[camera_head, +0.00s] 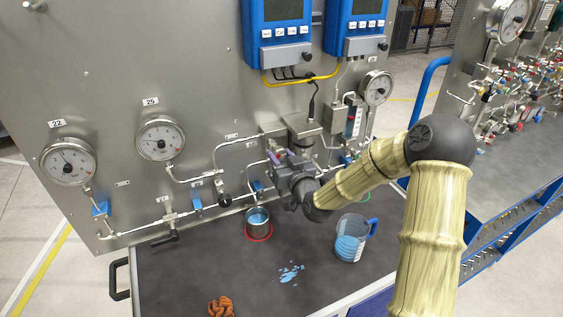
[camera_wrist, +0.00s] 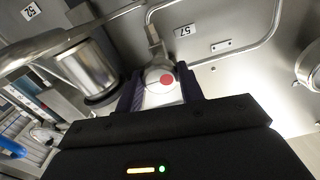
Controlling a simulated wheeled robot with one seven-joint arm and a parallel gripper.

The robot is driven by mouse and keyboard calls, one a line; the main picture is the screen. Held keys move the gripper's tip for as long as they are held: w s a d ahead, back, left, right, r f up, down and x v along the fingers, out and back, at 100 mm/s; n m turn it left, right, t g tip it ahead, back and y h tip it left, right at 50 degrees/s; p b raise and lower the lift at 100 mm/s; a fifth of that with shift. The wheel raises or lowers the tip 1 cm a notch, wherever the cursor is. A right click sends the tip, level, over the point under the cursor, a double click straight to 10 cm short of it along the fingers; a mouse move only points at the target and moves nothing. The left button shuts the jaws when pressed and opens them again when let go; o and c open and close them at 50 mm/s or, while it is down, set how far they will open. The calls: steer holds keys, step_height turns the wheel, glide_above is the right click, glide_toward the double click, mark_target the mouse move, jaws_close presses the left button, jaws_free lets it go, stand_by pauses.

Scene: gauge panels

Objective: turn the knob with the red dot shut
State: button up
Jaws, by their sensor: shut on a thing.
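The knob with the red dot (camera_wrist: 165,82) is a pale round cap in the wrist view, with the dot on its face. It sits between the two dark fingers of my gripper (camera_wrist: 160,94), which is shut on it. A metal stem runs from the knob up to the panel pipe. In the head view my gripper (camera_head: 279,160) is up against the panel's pipework, and it largely hides the knob there. I cannot tell from these frames how far the knob is turned.
A metal cylinder (camera_wrist: 84,68) stands close left of my fingers in the wrist view. The bench's left part is clear.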

steer(key=shift+m, duration=0.3)
steer(key=o, duration=1)
steer(key=shift+b+v, duration=7.2)
steer(key=shift+v, duration=1.45)
